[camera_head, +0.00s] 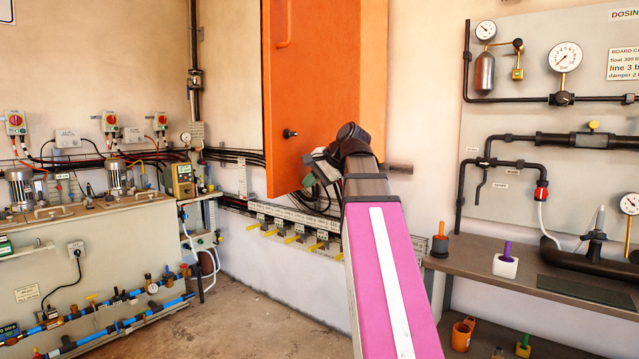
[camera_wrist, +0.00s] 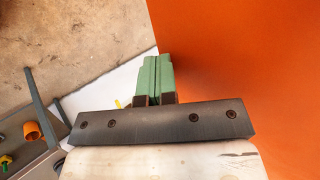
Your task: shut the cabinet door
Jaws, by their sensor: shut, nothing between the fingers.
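The orange cabinet door (camera_head: 305,85) is in the upper middle of the head view, with a handle near its top left and a dark knob lower down. It appears to stand at an angle out from the wall; how wide its gap is cannot be told. My gripper (camera_head: 311,170) is in front of the door's lower part, and my arm hides the lower right of the cabinet. In the wrist view, the green fingers of my gripper (camera_wrist: 157,62) are shut and empty, close beside the orange surface at right. Whether they touch it is unclear.
A row of yellow-handled valves (camera_head: 300,238) runs on the wall below the cabinet. A workbench (camera_head: 470,262) with pipes and gauges stands at right. A pump bench (camera_head: 95,245) stands at left. The floor (camera_head: 255,315) between them is clear.

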